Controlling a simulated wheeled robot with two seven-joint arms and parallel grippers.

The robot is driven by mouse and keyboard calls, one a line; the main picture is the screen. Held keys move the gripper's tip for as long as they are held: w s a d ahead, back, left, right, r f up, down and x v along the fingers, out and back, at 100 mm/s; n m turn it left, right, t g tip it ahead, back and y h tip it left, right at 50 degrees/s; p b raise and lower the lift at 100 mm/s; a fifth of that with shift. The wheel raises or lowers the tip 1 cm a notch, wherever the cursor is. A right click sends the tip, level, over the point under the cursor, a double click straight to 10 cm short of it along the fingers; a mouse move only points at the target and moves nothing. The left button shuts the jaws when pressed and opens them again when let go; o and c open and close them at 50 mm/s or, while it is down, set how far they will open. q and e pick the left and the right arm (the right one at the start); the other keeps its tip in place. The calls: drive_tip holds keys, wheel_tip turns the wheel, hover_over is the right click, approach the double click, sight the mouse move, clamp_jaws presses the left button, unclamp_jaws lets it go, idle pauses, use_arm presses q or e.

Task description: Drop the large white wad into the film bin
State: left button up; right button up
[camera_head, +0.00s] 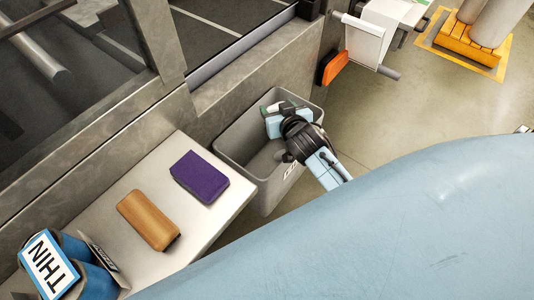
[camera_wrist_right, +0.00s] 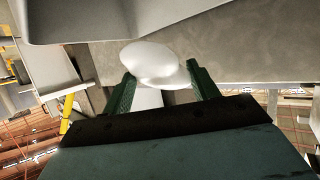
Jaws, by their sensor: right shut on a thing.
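The large white wad (camera_wrist_right: 155,64) is a smooth white lump between the green fingertips of my right gripper (camera_wrist_right: 160,80) in the wrist view. The right gripper is shut on it. The bin stands open on the floor against the wall, beside the table. What lies at its bottom cannot be told. My left gripper is not in view.
A pale table (camera_head: 178,150) left of the bin holds a purple block (camera_head: 199,177), a brown block (camera_head: 148,219) and blue rolls with a THIN sign (camera_head: 47,264). An orange block (camera_head: 332,67) is beyond the bin, by a white-grey stand (camera_head: 362,45).

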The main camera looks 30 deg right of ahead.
drive_tip(key=o, duration=0.8)
drive_tip(key=shift+o, duration=1.2)
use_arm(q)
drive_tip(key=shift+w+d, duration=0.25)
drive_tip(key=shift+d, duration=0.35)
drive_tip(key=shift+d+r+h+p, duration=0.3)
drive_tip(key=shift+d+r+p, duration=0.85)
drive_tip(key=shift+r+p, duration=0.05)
use_arm(e)
drive_tip(key=v, duration=1.3)
drive_tip(key=shift+r, duration=0.25)
drive_tip(key=shift+s, duration=0.2)
